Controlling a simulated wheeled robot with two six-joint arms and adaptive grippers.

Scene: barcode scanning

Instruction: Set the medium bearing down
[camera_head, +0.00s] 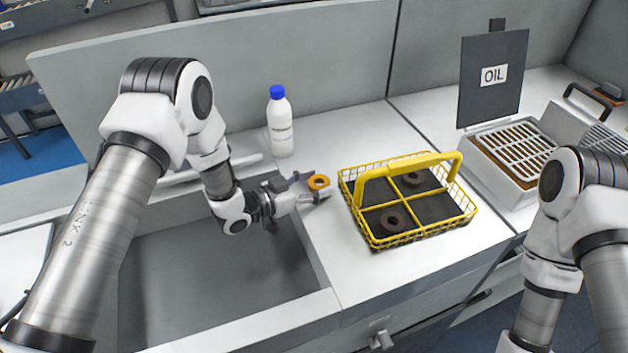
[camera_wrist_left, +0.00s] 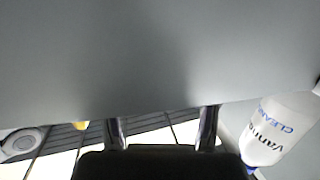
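The orange bearing (camera_head: 319,182), a ring with a dark hole, is at the fingertips of my left gripper (camera_head: 316,185), over the white counter just left of the yellow basket. One finger is on each side of it. I cannot tell whether the fingers press on it or whether it touches the counter. In the left wrist view my left gripper (camera_wrist_left: 161,122) has its two metal fingers apart; the bearing cannot be made out there. My right arm stands at the right edge of the head view; its gripper is out of frame.
A yellow wire basket (camera_head: 427,234) with a raised handle holds dark rings in its compartments. A blue-capped bottle (camera_head: 281,127) stands behind my left gripper; an open sink (camera_head: 215,275) lies to the left. An OIL sign (camera_head: 494,75) and a grille unit (camera_head: 508,150) are at right.

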